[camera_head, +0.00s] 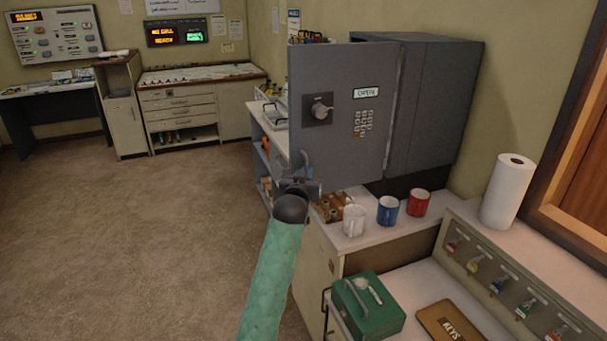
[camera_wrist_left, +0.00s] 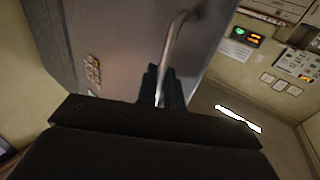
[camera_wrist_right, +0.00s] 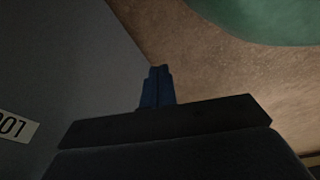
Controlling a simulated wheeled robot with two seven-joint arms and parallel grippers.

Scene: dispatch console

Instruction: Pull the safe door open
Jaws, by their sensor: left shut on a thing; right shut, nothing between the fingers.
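The grey safe (camera_head: 435,105) stands on a counter by the right wall. Its door (camera_head: 335,90) sticks out to the left of the body, with its dial, keypad and OPEN label facing me. The door hides the inside of the safe. My left gripper (camera_head: 302,182) is at the door's lower left edge, shut on the handle (camera_head: 304,160). In the left wrist view the fingers (camera_wrist_left: 163,88) close around the metal handle bar (camera_wrist_left: 177,38) in front of the door face (camera_wrist_left: 120,40). My right gripper (camera_wrist_right: 157,88) is shut and empty, seen only in the right wrist view.
White (camera_head: 354,220), blue (camera_head: 387,210) and red (camera_head: 419,202) mugs stand on the counter below the door. A green box (camera_head: 368,308) and paper roll (camera_head: 507,190) are nearer. A grey panel (camera_wrist_right: 60,70) is beside my right gripper. The floor (camera_head: 180,230) at left is clear.

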